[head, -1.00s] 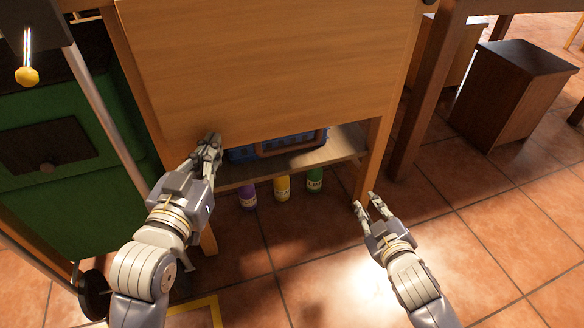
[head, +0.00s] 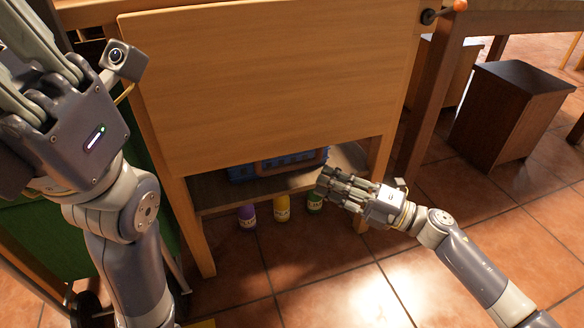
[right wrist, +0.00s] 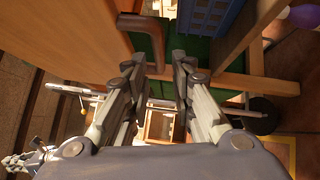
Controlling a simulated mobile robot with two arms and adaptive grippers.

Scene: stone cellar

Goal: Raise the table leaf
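The table leaf (head: 270,85) is a light wooden panel hanging down at the front of a wooden table. My right gripper (head: 328,180) is just below the leaf's lower edge, toward its right side, in front of the open shelf. My left gripper (head: 30,50) is at the upper left, left of the leaf and close to the camera. Its fingertips run out of the picture.
A blue basket (head: 240,173) with a brown handle sits on the low shelf (head: 215,195). Purple (head: 247,216), yellow (head: 282,208) and green (head: 314,203) bottles stand below. A black knob (head: 428,17) is at the upper right. A dark stool (head: 510,115) stands right. The front floor is clear.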

